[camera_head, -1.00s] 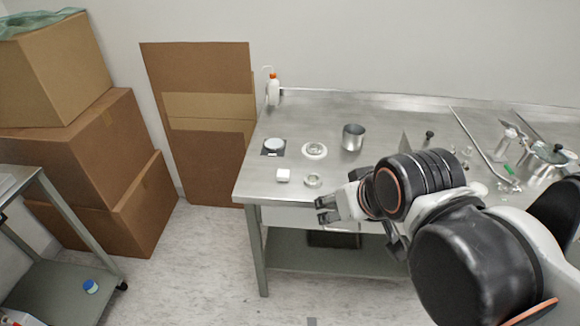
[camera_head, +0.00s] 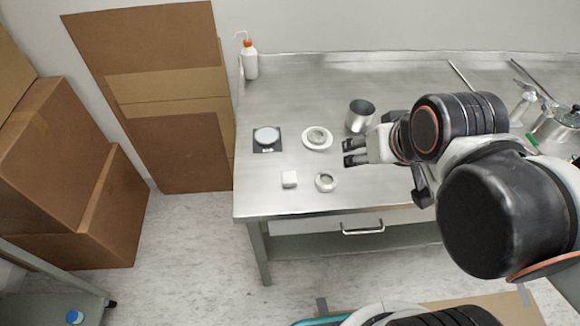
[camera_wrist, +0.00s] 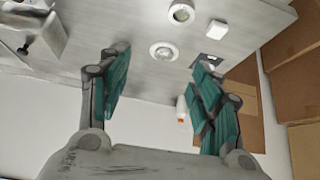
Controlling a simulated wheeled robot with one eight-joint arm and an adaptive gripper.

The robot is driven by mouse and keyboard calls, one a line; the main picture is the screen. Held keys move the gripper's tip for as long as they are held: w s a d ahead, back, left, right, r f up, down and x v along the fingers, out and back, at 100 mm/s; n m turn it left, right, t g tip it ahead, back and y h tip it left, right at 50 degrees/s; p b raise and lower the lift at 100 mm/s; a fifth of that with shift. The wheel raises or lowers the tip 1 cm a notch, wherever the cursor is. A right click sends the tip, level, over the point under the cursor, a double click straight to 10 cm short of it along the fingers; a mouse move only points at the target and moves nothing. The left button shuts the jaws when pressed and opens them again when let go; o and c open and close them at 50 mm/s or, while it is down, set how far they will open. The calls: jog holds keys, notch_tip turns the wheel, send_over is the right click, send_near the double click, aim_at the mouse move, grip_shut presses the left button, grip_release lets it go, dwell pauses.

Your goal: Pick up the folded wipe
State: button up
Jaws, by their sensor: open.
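The folded wipe (camera_head: 289,179) is a small white block lying flat near the front left of the steel table (camera_head: 300,85). It also shows as a white square in the wrist view (camera_wrist: 203,38), at the upper right. My gripper (camera_head: 348,152) is open and empty, to the right of the wipe and apart from it. In the wrist view, its teal-padded fingers (camera_wrist: 160,75) are spread wide with nothing between the pads.
A small ring-shaped dish (camera_head: 325,182) sits just right of the wipe. Behind are a scale (camera_head: 266,136), a white dish (camera_head: 317,138) and a metal cup (camera_head: 360,116). A wash bottle (camera_head: 250,60) stands at the back left. Cardboard boxes (camera_head: 85,180) stand left of the table.

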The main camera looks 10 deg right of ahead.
jog(key=g, duration=0.7)
send_over(289, 175)
jog(key=f, duration=1.5)
jog(key=shift+s+a+f, duration=0.15)
jog(key=shift+a+f, duration=0.05)
jog(key=shift+f, duration=0.15)
jog(key=shift+d+f+b, duration=0.2)
jog(key=shift+f+b, duration=1.1)
jog(key=shift+f, duration=1.35)
jog(key=shift+r, duration=0.1)
jog(key=c, duration=0.9)
jog(key=shift+c, duration=0.2)
